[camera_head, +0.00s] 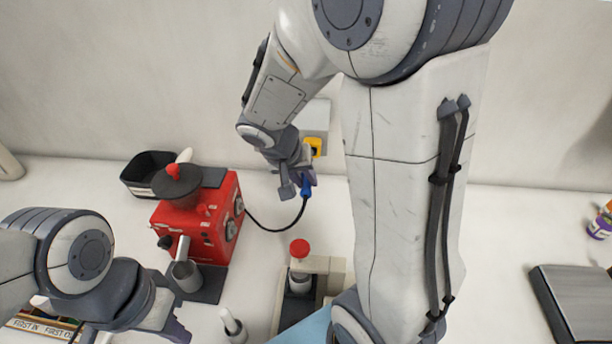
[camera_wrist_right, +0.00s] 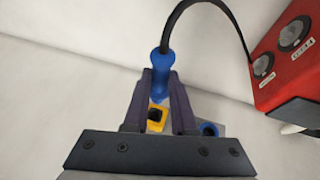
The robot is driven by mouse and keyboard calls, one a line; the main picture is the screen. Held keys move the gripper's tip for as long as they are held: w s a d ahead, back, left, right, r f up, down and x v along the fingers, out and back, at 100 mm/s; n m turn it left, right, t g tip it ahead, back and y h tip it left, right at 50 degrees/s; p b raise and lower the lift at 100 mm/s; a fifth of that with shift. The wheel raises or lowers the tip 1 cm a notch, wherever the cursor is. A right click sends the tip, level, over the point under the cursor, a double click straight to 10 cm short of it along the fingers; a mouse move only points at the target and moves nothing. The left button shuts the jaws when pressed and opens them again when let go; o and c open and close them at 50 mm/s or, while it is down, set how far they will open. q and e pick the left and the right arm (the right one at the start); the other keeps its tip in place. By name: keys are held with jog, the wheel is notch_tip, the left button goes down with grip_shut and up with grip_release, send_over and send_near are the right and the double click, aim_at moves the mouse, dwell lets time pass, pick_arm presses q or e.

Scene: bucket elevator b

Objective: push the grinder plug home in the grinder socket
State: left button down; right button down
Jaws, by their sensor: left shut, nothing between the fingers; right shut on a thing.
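The blue grinder plug (camera_head: 306,188) is between the fingers of my right gripper (camera_head: 300,178), which is shut on it. In the right wrist view the plug (camera_wrist_right: 158,75) sits at the fingertips of this gripper (camera_wrist_right: 160,88), its black cord rising from its end. The grinder socket (camera_head: 314,146) is yellow, on a pale wall box (camera_head: 315,116). In the wrist view the yellow socket (camera_wrist_right: 155,118) shows between the fingers. The plug's front is hidden, so I cannot tell its gap to the socket. My left gripper (camera_head: 172,332) is shut and empty at the lower left.
The red grinder (camera_head: 212,222) stands on the counter, its black cord (camera_head: 268,229) running to the plug. A black bin (camera_head: 146,170) is behind it. A red-topped device (camera_head: 299,250) and a small white-tipped bottle (camera_head: 232,325) stand in front. A dark-edged slab (camera_head: 572,300) lies far right.

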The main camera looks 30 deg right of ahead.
jog(key=shift+s+a, duration=0.35)
jog(key=shift+s, duration=0.2)
jog(key=w+a+p, duration=0.2)
jog(key=w+a, duration=0.5)
jog(key=a, duration=0.1)
jog(key=shift+a, duration=0.25)
jog(key=shift+w+d, duration=0.9)
jog(key=shift+w, duration=0.3)
jog(key=shift+w+d, duration=0.85)
jog(key=shift+w, duration=0.3)
jog(key=shift+b, duration=1)
